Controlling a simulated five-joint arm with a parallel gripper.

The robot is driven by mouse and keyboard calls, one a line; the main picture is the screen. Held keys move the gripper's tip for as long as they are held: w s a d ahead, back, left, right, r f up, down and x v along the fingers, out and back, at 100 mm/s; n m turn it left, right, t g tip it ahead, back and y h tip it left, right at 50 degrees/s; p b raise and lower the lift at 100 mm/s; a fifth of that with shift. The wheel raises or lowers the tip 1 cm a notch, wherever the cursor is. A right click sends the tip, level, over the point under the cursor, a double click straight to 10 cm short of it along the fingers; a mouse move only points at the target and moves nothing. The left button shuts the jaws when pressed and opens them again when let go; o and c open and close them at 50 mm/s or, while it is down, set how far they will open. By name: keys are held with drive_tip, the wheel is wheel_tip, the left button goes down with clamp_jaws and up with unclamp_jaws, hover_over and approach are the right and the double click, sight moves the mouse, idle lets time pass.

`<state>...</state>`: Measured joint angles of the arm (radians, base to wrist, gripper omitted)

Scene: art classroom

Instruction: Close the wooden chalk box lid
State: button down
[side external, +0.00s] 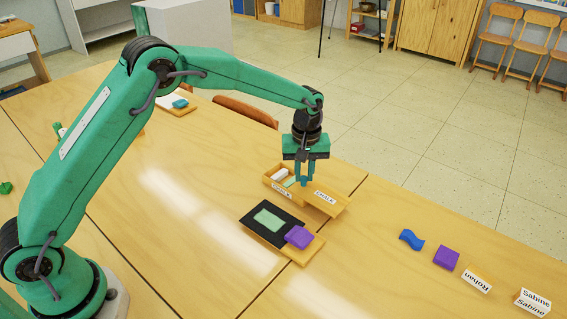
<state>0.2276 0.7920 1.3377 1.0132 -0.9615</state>
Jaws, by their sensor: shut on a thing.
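The wooden chalk box (272,186) stands on the table, open at the top, with white and greenish chalk pieces inside. Its lid (340,208), also labelled, lies open on the right side of the box and looks slightly tilted. My gripper (304,181) points straight down where box and lid meet. Its fingers are shut on the lid near its left end. The fingertips partly hide the joint between box and lid, so the exact contact is hard to see.
A black panel (251,221) with a green rectangle and a purple block (299,237) lie just in front of the box. A blue wavy piece (411,240), another purple block (446,258) and name cards (477,281) lie to the right. The table between is clear.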

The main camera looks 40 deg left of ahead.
drive_tip(key=a, duration=1)
drive_tip(key=shift+w, duration=0.3)
drive_tip(key=shift+d, duration=0.1)
drive_tip(key=c, duration=1.3)
unclamp_jaws()
drive_tip(key=shift+r, duration=0.1)
wheel_tip(320, 180, up, 8)
